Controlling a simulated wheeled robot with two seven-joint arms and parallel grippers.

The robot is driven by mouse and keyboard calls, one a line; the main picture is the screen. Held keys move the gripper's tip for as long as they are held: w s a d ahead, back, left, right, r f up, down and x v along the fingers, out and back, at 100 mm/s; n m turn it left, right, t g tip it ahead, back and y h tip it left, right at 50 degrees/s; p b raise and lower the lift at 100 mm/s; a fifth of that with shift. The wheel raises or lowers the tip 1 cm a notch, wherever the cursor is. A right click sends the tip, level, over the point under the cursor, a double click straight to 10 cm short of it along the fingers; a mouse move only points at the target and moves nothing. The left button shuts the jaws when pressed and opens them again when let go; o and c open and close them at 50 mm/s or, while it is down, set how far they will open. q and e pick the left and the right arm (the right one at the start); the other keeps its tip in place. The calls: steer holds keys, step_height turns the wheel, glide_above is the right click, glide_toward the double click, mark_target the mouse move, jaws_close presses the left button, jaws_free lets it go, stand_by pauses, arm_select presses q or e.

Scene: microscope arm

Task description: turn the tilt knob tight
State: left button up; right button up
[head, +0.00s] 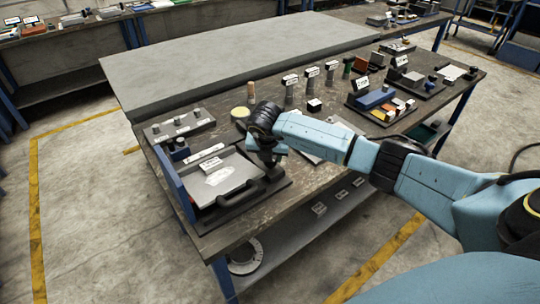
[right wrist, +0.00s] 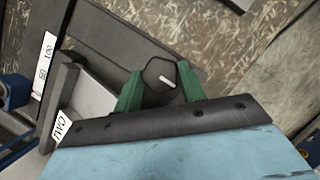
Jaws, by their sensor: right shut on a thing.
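The knob (right wrist: 159,74) is black and many-sided, with a white pointer line on its face. It shows in the right wrist view between the two green fingers of my right gripper (right wrist: 159,88), which is shut on it. In the head view my right gripper (head: 268,155) reaches down at the right end of the fixture (head: 218,180), a tilted grey plate with a white label on a dark base. The knob is hidden there behind the gripper and wrist. My left gripper is in neither view.
A grey box with small knobs (head: 180,127) stands behind the fixture. A yellow-topped round item (head: 240,113) and a wooden peg (head: 251,91) stand close behind my wrist. Labelled posts and trays line the table to the right. The table's front edge is near.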

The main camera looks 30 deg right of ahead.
steer(key=o, duration=1)
steer(key=shift+r, duration=0.1)
steer(key=v, duration=1.3)
steer(key=shift+r+p, duration=0.15)
steer(key=shift+p, duration=0.25)
steer(key=shift+a, duration=0.15)
